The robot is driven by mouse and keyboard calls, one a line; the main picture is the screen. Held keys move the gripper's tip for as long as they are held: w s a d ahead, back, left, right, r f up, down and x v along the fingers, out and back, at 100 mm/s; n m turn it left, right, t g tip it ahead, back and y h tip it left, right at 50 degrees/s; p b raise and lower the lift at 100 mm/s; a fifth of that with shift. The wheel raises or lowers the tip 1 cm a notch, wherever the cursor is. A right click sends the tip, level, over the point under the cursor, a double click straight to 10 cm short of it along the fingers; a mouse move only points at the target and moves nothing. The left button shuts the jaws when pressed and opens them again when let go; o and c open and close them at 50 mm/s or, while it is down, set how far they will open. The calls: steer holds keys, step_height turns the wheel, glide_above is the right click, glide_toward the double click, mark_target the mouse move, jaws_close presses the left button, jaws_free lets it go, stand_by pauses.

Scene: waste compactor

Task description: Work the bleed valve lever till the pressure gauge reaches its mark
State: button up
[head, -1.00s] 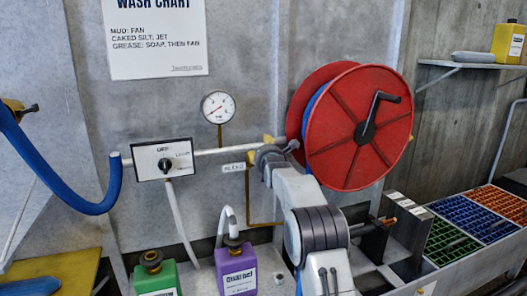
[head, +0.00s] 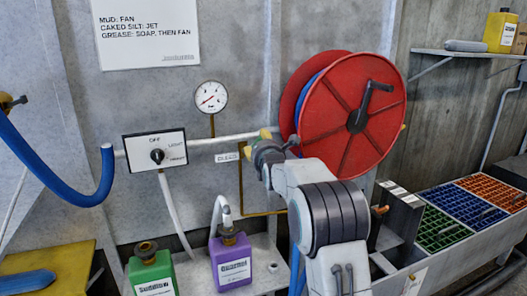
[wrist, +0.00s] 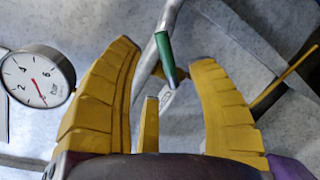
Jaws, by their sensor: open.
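The pressure gauge (head: 211,97) is a round white dial with a red needle on the wall. It also shows at the left of the wrist view (wrist: 38,80), with the needle pointing down to the right; its target mark is not clear to me. My gripper (head: 256,143) is at the pipe beside the bleed label (head: 228,157), left of the reel. In the wrist view its yellow fingers (wrist: 165,52) are spread apart. The green lever handle (wrist: 165,58) shows in the gap between them, not gripped. In the head view my gripper hides the lever.
The red hose reel (head: 345,115) stands right of my gripper. A selector box (head: 155,148) is on the pipe to the left. A green bottle (head: 151,274) and a purple bottle (head: 231,260) stand below. A brass pipe (head: 241,185) runs beneath the valve.

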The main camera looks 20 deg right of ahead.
steer(key=shift+v, duration=2.45)
